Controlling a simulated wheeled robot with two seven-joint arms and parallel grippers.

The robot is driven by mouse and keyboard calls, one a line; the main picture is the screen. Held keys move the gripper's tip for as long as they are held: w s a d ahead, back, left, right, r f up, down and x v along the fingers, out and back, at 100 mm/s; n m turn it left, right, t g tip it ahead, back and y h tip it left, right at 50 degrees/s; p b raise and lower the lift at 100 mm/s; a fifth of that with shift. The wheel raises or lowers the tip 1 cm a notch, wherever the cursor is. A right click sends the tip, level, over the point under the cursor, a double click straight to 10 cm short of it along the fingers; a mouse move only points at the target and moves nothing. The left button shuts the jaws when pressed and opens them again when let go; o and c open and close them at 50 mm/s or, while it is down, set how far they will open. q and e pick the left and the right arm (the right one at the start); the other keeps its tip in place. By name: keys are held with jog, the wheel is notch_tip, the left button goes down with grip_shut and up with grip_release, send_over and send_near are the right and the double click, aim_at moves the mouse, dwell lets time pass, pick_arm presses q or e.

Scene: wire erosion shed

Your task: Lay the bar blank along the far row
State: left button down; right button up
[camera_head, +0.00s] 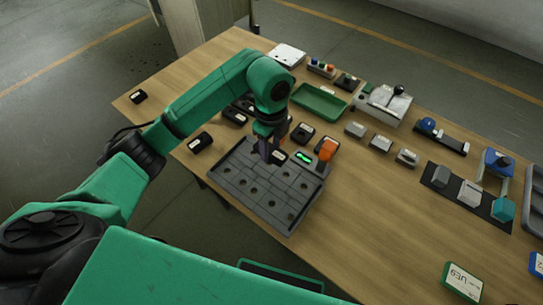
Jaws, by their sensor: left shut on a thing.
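My left gripper (266,150) reaches down over the far part of a grey board (241,181) with a grid of tiles and several round holes. It is shut on what looks like a small dark block with a pale label (279,157), low over or on the board's far row; whether it touches the board I cannot tell. The fingers and wrist hide part of it, so I cannot tell if it is the bar blank. My right gripper is not in view.
A green-lit dark block (304,157) and an orange piece (326,150) are close right of the gripper. Dark labelled blocks (200,141) lie left of the board. A green tray (320,103) is behind. The table (360,220) is bare right of the board.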

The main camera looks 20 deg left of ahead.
pick_arm(q)
notch_tip(320, 180, down, 4)
jog(key=shift+a+f, duration=0.1)
jog(key=shift+f, duration=0.6)
jog(key=shift+c, duration=1.6)
grip_release()
